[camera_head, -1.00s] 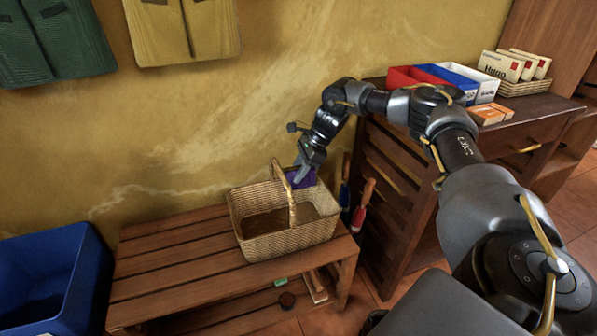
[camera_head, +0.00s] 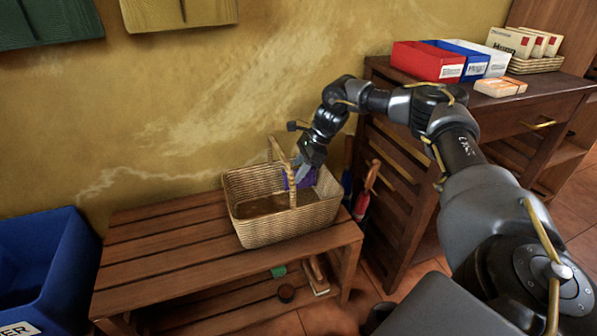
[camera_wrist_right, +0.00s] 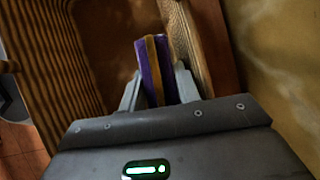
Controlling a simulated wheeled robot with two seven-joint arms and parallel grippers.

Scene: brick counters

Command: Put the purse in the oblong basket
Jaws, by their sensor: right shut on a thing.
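The oblong basket (camera_head: 290,226) is woven tan wicker with a tall arched handle and stands on the slatted wooden bench. The purse (camera_head: 297,180) is purple; in the right wrist view the purse (camera_wrist_right: 144,72) shows as a thin purple shape with a yellow band. My right gripper (camera_head: 303,173) is shut on it at the basket's far right part, right of the handle. The purse appears to be inside the basket opening, low by the wall; whether it touches the bottom is hidden. The right gripper's fingers (camera_wrist_right: 158,92) show on both sides of the purse. My left gripper is not in view.
The wooden bench (camera_head: 160,250) has free room left of the basket. A blue bin (camera_head: 45,265) stands at the left. Red, blue and white boxes (camera_head: 428,62) stand on the cabinet top.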

